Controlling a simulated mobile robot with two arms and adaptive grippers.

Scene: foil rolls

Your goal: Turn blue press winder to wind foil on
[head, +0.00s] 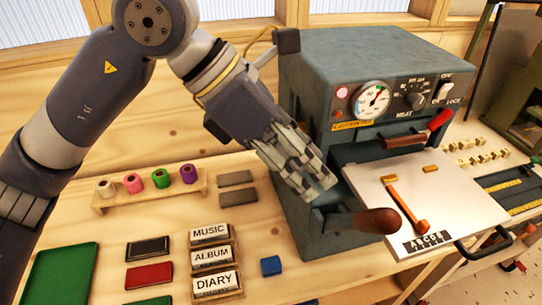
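The blue-grey press (360,58) stands on the right half of the bench, with a dial, a knob and a switch on its front. My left gripper (312,186) reaches down from the upper left against the press's left side in the picture. Its fingers overlap the press's side, and I cannot tell whether they touch it or hold anything. The winder is not clearly visible; the gripper may hide it. Rolls of foil, white, pink, green (160,178) and purple, sit on a wooden rack at the left. My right gripper is not in view.
A white plate (462,205) with a brown-handled lever (376,220) is at the press's front. Label blocks (212,257), coloured pads and a green tray (58,275) lie on the bench. A green machine stands far right.

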